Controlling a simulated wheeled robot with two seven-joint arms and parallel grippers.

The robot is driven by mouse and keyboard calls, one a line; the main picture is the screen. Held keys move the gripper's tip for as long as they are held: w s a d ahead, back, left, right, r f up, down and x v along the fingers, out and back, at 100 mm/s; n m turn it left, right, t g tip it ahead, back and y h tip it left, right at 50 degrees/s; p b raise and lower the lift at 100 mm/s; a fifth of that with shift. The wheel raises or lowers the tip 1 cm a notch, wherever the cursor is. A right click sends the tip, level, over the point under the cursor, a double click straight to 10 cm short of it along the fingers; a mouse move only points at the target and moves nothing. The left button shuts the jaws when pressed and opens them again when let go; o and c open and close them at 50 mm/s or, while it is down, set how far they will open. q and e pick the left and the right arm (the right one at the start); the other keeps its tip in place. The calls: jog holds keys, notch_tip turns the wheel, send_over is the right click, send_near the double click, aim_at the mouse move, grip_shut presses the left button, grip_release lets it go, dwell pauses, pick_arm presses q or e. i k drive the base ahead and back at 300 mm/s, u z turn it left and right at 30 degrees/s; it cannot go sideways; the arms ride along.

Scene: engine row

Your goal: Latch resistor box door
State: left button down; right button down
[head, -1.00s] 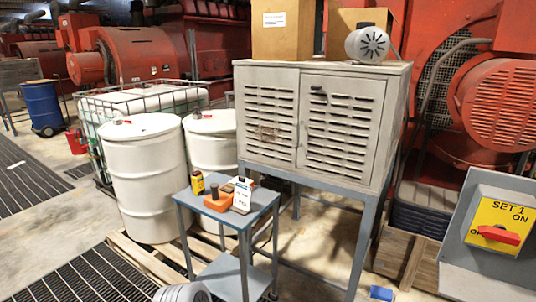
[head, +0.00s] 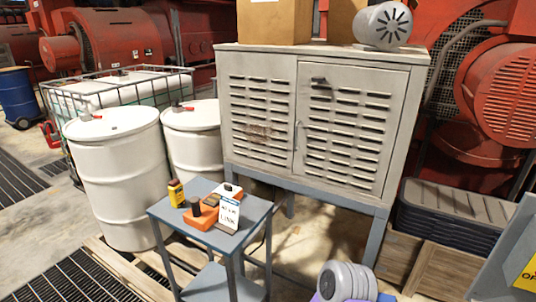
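The resistor box (head: 258,55) is a pale grey louvred cabinet on a blue-grey leg frame, right of the middle in the head view. Its right-hand door (head: 345,171) lies about flush with the front; whether a small gap remains I cannot tell. A dark latch handle (head: 319,81) sits near the door's upper left corner and points sideways. A thin pull handle (head: 297,136) stands on the door's left edge. Neither of my grippers is in view. A grey rounded part at the bottom edge seems to be mine.
White drums (head: 118,180) are farther left. Wooden crates (head: 445,262) and a grey switch panel (head: 510,250) are at right.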

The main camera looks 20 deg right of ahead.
aim_at(347, 124)
jog(key=z, duration=0.35)
jog(key=i, duration=0.8)
jog(key=z, duration=0.7)
